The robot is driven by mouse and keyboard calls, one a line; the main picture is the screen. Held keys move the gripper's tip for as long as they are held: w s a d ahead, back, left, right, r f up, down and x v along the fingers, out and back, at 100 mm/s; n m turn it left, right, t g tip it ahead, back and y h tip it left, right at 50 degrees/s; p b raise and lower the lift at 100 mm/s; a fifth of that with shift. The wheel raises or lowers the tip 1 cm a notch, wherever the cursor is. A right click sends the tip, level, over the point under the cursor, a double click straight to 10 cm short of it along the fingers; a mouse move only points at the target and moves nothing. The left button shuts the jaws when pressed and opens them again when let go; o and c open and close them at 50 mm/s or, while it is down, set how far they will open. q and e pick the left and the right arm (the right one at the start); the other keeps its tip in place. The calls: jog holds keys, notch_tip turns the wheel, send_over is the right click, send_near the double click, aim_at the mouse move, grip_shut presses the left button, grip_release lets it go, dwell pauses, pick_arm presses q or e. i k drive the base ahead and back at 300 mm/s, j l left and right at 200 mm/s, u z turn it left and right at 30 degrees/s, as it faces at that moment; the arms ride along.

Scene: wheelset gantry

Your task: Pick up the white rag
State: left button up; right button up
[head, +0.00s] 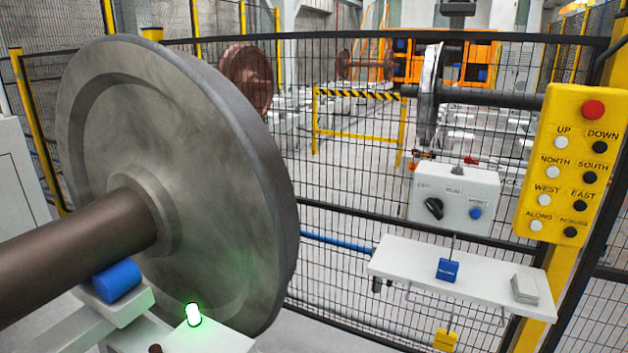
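A folded pale grey-white cloth, which looks like the white rag (525,288), lies at the right end of a white shelf (410,264). The shelf is fixed in front of the mesh fence. Nothing covers the rag. Neither of my grippers shows in the head view.
A blue block (447,270) is at the shelf's middle. Above are a white switch box (454,198) and a yellow button panel (572,165). A large steel wheel (180,190) on a brown axle (75,258) fills the left. A green-lit lamp (193,314) stands below it.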

aim_at(525, 288)
jog(key=z, duration=1.3)
